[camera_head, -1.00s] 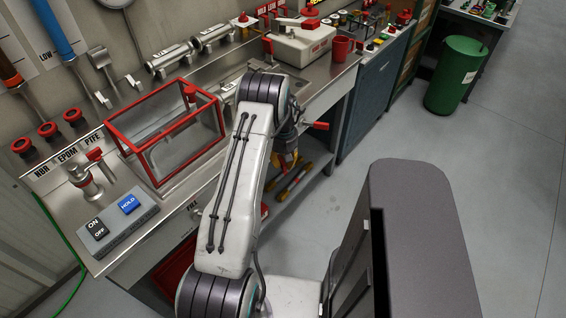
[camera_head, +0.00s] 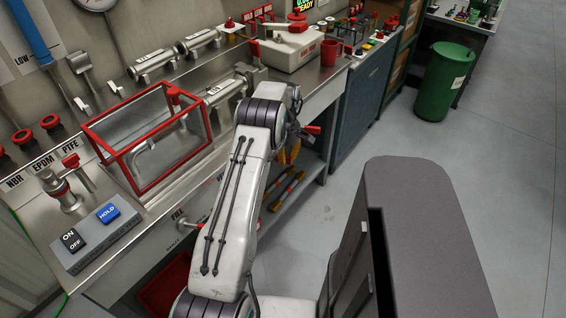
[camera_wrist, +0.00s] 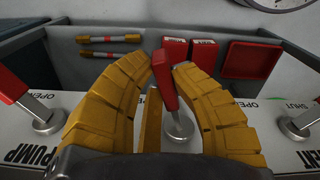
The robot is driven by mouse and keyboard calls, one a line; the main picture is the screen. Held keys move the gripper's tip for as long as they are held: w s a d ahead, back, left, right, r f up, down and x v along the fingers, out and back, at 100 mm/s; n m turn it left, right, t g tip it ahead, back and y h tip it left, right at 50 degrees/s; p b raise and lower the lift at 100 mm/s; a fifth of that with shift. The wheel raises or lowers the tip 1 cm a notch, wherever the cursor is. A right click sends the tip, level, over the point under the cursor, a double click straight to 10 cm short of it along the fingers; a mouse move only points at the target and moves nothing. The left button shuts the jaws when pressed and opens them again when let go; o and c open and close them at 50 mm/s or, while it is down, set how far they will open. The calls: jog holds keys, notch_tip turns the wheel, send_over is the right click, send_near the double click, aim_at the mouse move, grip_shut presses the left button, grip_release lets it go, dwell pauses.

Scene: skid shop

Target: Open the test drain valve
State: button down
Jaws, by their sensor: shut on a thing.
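In the wrist view, the yellow fingers of my gripper (camera_wrist: 160,75) close around a red lever handle (camera_wrist: 163,82). The lever rises from a round metal hub (camera_wrist: 178,127) on a white panel and leans up and left. The middle lever's label is hidden by my fingers, so I cannot read which valve it is. Another red lever (camera_wrist: 12,86) stands at left by the word PUMP. A third red lever (camera_wrist: 309,118) stands at right, near the word SHUT. In the head view, my gripper (camera_head: 291,150) is mostly hidden behind my arm, at the bench's front.
A red-framed clear box (camera_head: 150,140) stands on the metal bench, with a HOLD button (camera_head: 108,212) at its left. Beyond the panel are red boxes (camera_wrist: 188,55), a red tray (camera_wrist: 250,60) and yellow tools (camera_wrist: 110,40). A green bin (camera_head: 443,80) stands on open floor at right.

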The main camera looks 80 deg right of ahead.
jog(key=shift+d+f+n, duration=0.1)
jog(key=shift+d+n, duration=0.45)
jog(key=shift+n, duration=0.35)
jog(key=c, duration=1.1)
grip_release()
jog(key=shift+d, duration=0.1)
jog(key=shift+o, duration=0.2)
notch_tip(320, 180, up, 12)
jog(key=shift+s, duration=0.1)
